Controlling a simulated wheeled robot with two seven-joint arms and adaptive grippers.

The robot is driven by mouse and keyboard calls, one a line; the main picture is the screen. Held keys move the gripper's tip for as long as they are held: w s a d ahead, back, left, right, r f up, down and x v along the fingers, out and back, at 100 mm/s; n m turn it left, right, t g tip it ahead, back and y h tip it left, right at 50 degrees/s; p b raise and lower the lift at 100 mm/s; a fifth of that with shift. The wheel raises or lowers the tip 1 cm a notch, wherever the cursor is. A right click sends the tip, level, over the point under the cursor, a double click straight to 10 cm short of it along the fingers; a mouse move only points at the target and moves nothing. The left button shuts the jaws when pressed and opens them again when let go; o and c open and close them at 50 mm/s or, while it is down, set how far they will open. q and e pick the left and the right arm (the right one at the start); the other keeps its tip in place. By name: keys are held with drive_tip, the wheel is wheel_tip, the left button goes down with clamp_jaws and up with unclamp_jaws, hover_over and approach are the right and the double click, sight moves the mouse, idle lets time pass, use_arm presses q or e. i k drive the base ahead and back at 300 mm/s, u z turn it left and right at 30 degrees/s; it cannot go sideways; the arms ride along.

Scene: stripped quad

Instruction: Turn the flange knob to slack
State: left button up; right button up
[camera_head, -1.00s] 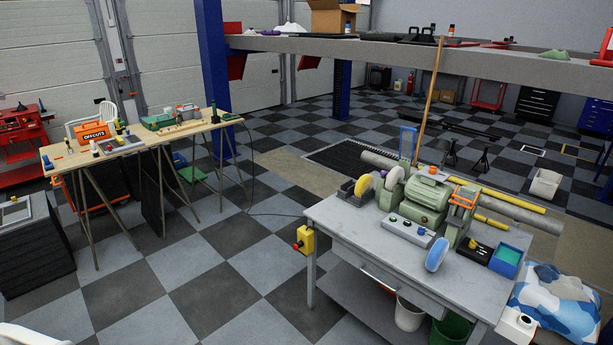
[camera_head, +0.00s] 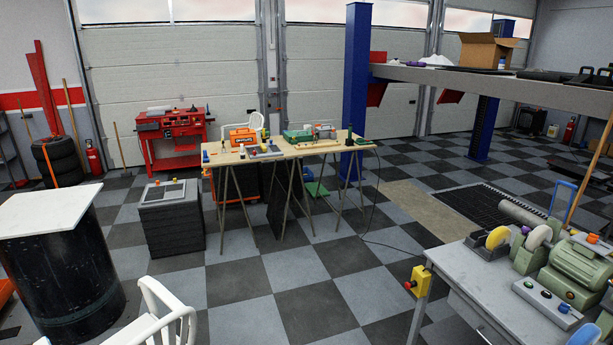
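I cannot make out for certain which part is the flange knob. A green bench grinder (camera_head: 574,275) stands on a grey metal workbench (camera_head: 455,262) at the lower right, cut by the picture's edge. In front of it lies a grey control box (camera_head: 544,299) with small coloured knobs or buttons. A yellow switch box (camera_head: 419,281) with a red button is on the bench's left side. Farther off, small items and a grey panel (camera_head: 265,152) lie on a wooden trestle table (camera_head: 225,158). Neither of my grippers is in view.
A black drum with a white top (camera_head: 50,208) stands at left, with a white chair (camera_head: 165,318) at the bottom. A dark stacked block (camera_head: 170,220) stands left of the trestle table. Checkered floor (camera_head: 300,290) is clear between table and workbench. A cable crosses it.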

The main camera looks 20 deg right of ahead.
sight(525, 230)
drive_tip(key=z, duration=0.25)
drive_tip(key=i, duration=1.95)
drive_tip(key=z, duration=0.45)
drive_tip(key=i, duration=2.1)
drive_tip(key=z, duration=0.6)
drive_tip(key=i, duration=1.75)
drive_tip(key=z, duration=1.65)
drive_tip(key=i, duration=0.9)
drive_tip(key=z, duration=1.05)
